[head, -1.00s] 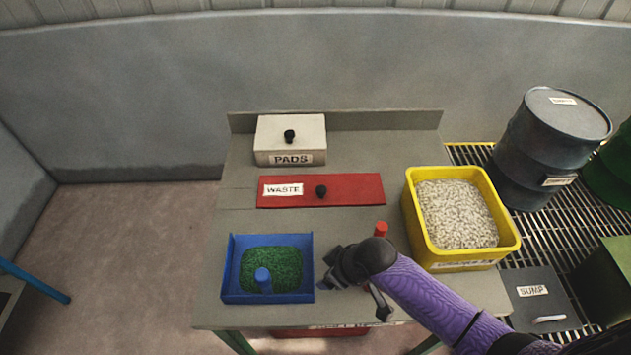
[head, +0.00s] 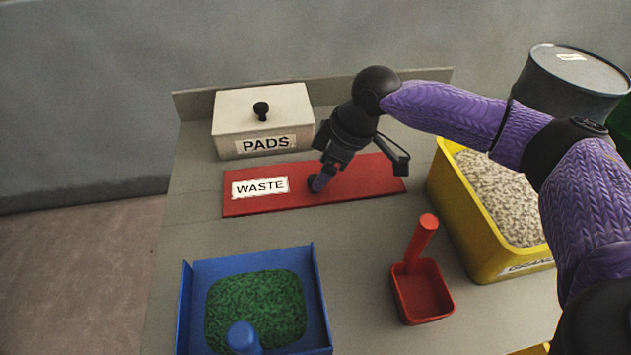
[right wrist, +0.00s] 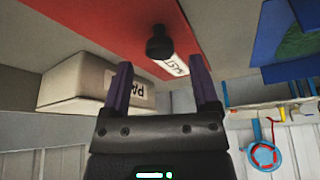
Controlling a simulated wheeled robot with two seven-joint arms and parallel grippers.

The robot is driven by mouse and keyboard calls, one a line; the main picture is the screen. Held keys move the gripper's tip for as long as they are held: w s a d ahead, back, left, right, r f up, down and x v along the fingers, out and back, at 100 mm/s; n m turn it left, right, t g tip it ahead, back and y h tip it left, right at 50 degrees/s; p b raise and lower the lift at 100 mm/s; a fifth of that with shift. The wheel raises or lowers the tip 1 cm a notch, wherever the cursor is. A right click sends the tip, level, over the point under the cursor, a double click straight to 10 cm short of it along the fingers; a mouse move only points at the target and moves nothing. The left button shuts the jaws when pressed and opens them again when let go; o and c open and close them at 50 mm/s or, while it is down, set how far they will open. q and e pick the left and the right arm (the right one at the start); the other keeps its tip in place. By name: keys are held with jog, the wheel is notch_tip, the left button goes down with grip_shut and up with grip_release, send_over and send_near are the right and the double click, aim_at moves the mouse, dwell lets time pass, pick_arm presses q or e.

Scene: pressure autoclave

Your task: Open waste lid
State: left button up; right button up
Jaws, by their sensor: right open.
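The red waste lid (head: 365,177) lies flat on the table in the head view, with a white WASTE label (head: 260,187) at its left. Its black knob (head: 313,184) is partly hidden by my right gripper (head: 352,173), which is over the lid, close to the knob. In the right wrist view the red lid (right wrist: 110,20) fills the top. The knob (right wrist: 158,44) shows between the lines of the two open purple fingers of my right gripper (right wrist: 161,63), just past their tips. The fingers hold nothing. My left gripper is not in view.
The white PADS box (head: 262,115) stands just behind the lid. A blue tray (head: 323,300) with green material is at front left. A red scoop (head: 422,292) lies in front of the lid, and a yellow bin (head: 470,215) of granules stands at right. A drum (head: 570,85) stands beyond.

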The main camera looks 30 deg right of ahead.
aim_at(313, 175)
jog(key=x, duration=0.2)
jog(key=shift+a+f+b, duration=0.1)
jog(key=shift+f+b, duration=0.25)
jog(key=shift+b, duration=0.05)
grip_shut()
dwell(0.6)
dwell(0.5)
